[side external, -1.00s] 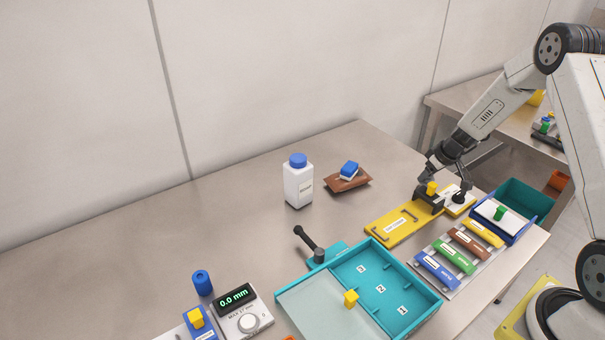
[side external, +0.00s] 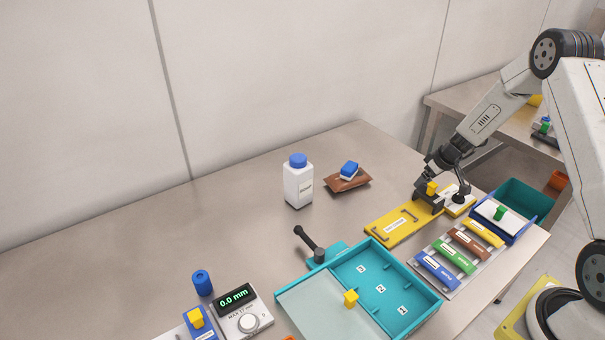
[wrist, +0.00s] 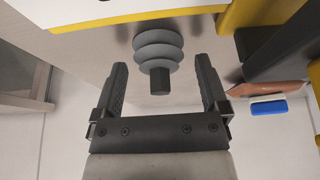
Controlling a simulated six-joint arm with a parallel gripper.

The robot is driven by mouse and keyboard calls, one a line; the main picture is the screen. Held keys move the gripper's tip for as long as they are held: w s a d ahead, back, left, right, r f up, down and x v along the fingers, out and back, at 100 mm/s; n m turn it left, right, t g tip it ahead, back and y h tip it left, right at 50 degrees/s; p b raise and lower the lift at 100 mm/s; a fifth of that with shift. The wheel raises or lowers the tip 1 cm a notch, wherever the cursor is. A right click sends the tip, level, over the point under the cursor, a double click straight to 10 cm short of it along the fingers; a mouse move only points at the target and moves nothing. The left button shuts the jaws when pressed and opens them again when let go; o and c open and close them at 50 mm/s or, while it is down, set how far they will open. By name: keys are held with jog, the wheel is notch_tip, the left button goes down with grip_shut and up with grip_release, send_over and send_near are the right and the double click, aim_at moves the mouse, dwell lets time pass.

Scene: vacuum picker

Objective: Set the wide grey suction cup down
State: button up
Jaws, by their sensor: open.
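The wide grey suction cup (wrist: 158,45) shows in the wrist view, with its ribbed bellows towards the top and its dark stem towards my gripper. It lies between and just beyond the two fingertips of my gripper (wrist: 160,68), which are apart with a gap on both sides of the stem. In the side view my gripper (side external: 457,172) is low over the white pad with a yellow edge (side external: 466,207) at the right of the bench. The cup (side external: 459,197) shows there as a small dark shape at the pad. The exact contact under it is hidden.
A dark block with a yellow top (side external: 432,188) stands close left of my gripper, by a yellow plate (side external: 385,230). Coloured strips (side external: 455,255) lie in front. The bench's back left is clear.

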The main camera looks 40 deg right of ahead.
jog(key=shift+r, duration=0.2)
jog(key=v, duration=1.1)
jog(key=shift+s+r, duration=0.15)
jog(key=shift+r, duration=0.25)
dwell(0.3)
jog(key=s+a, duration=0.4)
jog(key=a, duration=0.5)
jog(key=s+a+r+g, duration=0.1)
jog(key=s+a, duration=0.3)
jog(key=a, duration=0.5)
jog(key=s+a+r+g, duration=0.1)
jog(key=s+a, duration=0.3)
jog(key=a, duration=0.5)
jog(key=shift+s+r, duration=0.25)
jog(key=shift+s, duration=0.05)
